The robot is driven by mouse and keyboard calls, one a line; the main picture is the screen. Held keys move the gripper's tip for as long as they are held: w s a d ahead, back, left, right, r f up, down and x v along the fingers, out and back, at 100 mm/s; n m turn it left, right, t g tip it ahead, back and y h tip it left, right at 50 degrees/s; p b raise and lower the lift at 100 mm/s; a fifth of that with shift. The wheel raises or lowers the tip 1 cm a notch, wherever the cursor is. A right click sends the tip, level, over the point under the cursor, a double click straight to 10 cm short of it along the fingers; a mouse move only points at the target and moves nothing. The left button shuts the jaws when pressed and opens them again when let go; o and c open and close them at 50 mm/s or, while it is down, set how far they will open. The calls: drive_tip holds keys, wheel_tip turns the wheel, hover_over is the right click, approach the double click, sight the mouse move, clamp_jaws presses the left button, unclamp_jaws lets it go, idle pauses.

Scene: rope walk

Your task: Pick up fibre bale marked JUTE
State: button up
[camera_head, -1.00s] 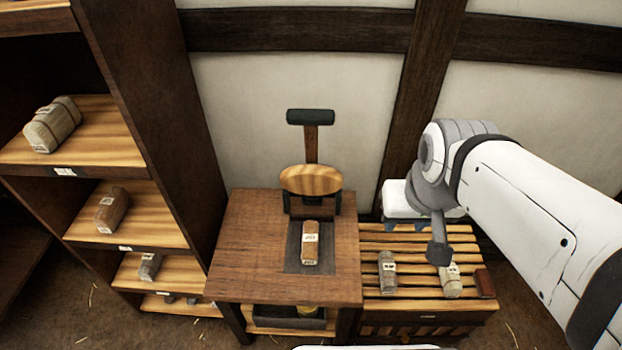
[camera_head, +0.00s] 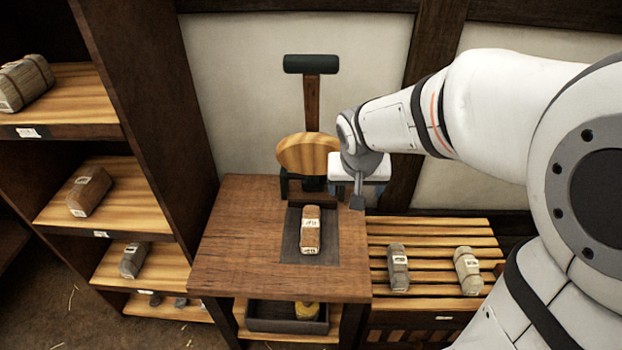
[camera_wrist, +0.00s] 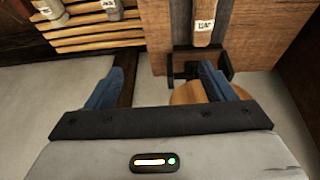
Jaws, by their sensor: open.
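A brown bale (camera_head: 310,232) with a white label lies on the dark inset plate (camera_head: 292,243) of the wooden table. It also shows at the top of the wrist view (camera_wrist: 205,22). A grey bale (camera_head: 397,268) and a pale bale (camera_head: 467,270) lie on the slatted rack to the right. I cannot read the labels surely, so I cannot tell which bale is JUTE. My gripper (camera_head: 357,192) is open and empty, up near the wall behind the table, beside the round wooden disc (camera_head: 308,155). Its blue fingers (camera_wrist: 160,82) are well apart, with no bale between them.
A shelf unit at left holds several bales, among them a brown one (camera_head: 89,191) and a grey one (camera_head: 133,260). The disc and a dark-topped post (camera_head: 310,64) stand at the table's back. A tray (camera_head: 275,318) sits below. The tabletop's left part (camera_head: 235,240) is clear.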

drive_tip(key=b, duration=0.9)
hover_over(311, 223)
drive_tip(key=s, duration=0.3)
drive_tip(key=f, duration=2)
drive_tip(key=shift+w+a, duration=0.15)
drive_tip(key=shift+a, duration=0.25)
drive_tip(key=x, duration=0.2)
drive_tip(key=shift+w+a+f+b, duration=0.1)
drive_tip(key=shift+w+f+b, duration=0.05)
drive_tip(key=shift+f+b, duration=0.15)
drive_tip(key=x, duration=0.1)
drive_tip(key=b+x, duration=0.1)
drive_tip(key=x, duration=0.3)
drive_tip(key=shift+w+d, duration=0.25)
drive_tip(key=shift+w, duration=0.1)
drive_tip(key=shift+t, duration=0.3)
drive_tip(key=c, duration=1.2)
